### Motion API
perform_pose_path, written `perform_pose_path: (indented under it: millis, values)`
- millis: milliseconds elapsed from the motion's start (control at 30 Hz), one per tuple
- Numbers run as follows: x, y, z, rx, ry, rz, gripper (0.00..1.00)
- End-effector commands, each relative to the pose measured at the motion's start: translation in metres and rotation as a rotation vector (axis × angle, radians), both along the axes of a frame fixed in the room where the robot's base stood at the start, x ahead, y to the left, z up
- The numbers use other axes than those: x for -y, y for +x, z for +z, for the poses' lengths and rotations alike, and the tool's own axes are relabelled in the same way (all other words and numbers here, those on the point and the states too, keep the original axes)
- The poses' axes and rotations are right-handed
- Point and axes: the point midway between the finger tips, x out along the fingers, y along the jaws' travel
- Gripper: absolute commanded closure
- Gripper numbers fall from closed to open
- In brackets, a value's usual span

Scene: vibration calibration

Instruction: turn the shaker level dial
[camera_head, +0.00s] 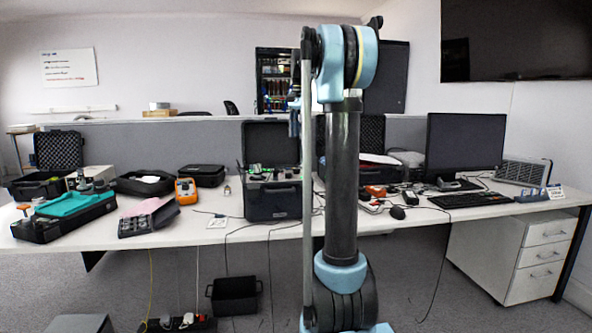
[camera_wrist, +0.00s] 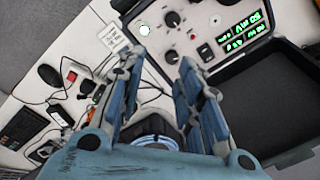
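The shaker unit is an open black case (camera_head: 272,203) on the desk, with a light control panel. In the wrist view the panel (camera_wrist: 190,40) carries a black knob (camera_wrist: 172,19), a smaller black knob (camera_wrist: 172,57) and lit green readouts (camera_wrist: 257,22). I cannot read the labels, so I cannot tell which knob is the shaker level dial. My gripper (camera_wrist: 162,64) is open, its two fingers apart with nothing between them. The smaller knob shows near the right fingertip; contact cannot be told. In the head view my arm hides part of the gripper.
An orange meter (camera_head: 186,191), a black tray with teal cloth (camera_head: 75,204) and other cases stand on the left of the desk (camera_head: 205,237). A monitor (camera_head: 465,146), keyboard (camera_head: 470,200) and mouse (camera_head: 397,212) are on the right. Cables lie around the case.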

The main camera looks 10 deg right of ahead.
Motion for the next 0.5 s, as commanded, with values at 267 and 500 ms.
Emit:
perform_pose_path:
  millis: [267,500]
  values:
    - [0.005,0.05,0.008,-0.019,0.009,-0.097,0.67]
    - [0.006,0.057,0.0,-0.021,0.011,-0.113,0.67]
